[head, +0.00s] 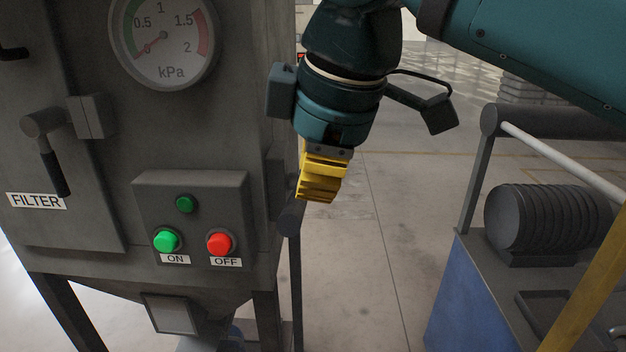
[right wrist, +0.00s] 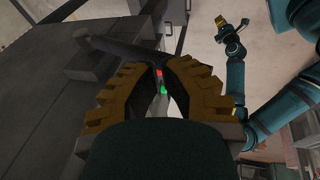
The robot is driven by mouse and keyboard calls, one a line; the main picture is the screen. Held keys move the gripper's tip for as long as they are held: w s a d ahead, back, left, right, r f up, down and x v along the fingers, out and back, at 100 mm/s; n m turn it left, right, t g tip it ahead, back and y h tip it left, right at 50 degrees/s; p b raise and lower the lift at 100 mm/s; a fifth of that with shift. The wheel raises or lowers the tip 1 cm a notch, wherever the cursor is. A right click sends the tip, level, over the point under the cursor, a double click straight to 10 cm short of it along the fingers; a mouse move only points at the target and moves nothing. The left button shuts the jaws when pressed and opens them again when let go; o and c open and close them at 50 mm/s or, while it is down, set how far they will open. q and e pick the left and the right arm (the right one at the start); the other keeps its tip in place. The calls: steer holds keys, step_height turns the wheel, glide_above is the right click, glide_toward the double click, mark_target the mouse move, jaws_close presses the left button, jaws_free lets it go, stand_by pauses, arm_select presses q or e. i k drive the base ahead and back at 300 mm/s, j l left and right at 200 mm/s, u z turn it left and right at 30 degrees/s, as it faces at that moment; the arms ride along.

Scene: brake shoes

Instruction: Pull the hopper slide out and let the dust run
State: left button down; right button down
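The hopper (head: 190,296) tapers under the grey filter cabinet, with a square grey plate (head: 171,313) on its front. My right gripper (head: 318,190) hangs beside the cabinet's right side, just above a dark round-ended bar (head: 291,217). In the right wrist view its fingers (right wrist: 163,68) are partly open with a narrow gap, and the dark bar (right wrist: 118,46) lies beyond the tips. My left gripper (right wrist: 220,20) shows small in that view, its opening unclear.
The cabinet carries a pressure gauge (head: 163,40), a green ON button (head: 166,240), a red OFF button (head: 220,243) and a filter door handle (head: 50,150). A blue machine (head: 462,290) with a ribbed drum (head: 550,218) stands at the right. Floor between them is clear.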

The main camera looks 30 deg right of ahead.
mark_target(209, 340)
steer(key=k, duration=1)
